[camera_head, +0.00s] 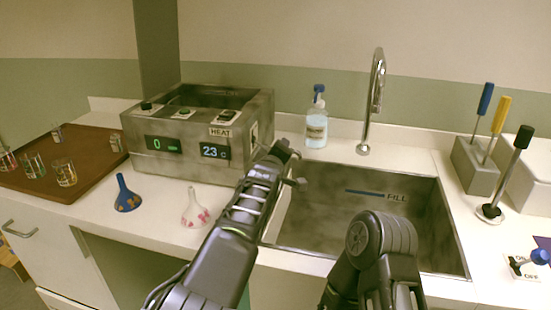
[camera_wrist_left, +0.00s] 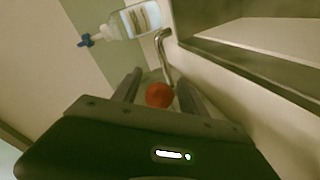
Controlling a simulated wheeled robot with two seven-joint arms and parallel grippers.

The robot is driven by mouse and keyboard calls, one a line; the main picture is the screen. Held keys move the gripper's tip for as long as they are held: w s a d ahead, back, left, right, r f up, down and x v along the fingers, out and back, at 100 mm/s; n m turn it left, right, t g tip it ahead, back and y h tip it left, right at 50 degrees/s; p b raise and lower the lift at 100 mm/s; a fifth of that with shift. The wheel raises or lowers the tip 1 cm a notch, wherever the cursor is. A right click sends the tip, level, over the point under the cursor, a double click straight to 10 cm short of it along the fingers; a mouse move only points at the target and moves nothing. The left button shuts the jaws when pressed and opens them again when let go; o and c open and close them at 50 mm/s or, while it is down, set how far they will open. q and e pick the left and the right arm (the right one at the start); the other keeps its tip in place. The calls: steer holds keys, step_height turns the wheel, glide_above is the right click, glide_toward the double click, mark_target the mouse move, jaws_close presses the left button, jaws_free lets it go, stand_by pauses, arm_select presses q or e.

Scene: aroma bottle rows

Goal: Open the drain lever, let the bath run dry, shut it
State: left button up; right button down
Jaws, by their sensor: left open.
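The steel bath (camera_head: 200,135) stands on the counter, with a green 0 readout, a blue 23 c readout and a HEAT label on its front. My left gripper (camera_head: 291,166) is at the bath's right side, above the sink's left edge. In the left wrist view, a round red knob (camera_wrist_left: 159,95) lies between the open fingers of this gripper (camera_wrist_left: 158,88); I cannot tell if they touch it. A bent metal rod (camera_wrist_left: 163,55) shows beyond the knob. The drain lever is hidden in the head view. The bath's water level is not visible. My right gripper is out of view.
The sink (camera_head: 340,215), marked FILL, lies right of the bath, with a tall faucet (camera_head: 373,100) behind. A soap-like bottle (camera_head: 316,130) stands at the back. A brown tray (camera_head: 85,180) with glasses is at left.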

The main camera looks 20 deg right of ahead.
arm_select(q)
steer(key=b+v, duration=0.1)
steer(key=v, duration=0.6)
steer(key=shift+s+a+f, duration=0.1)
steer(key=shift+s, duration=0.05)
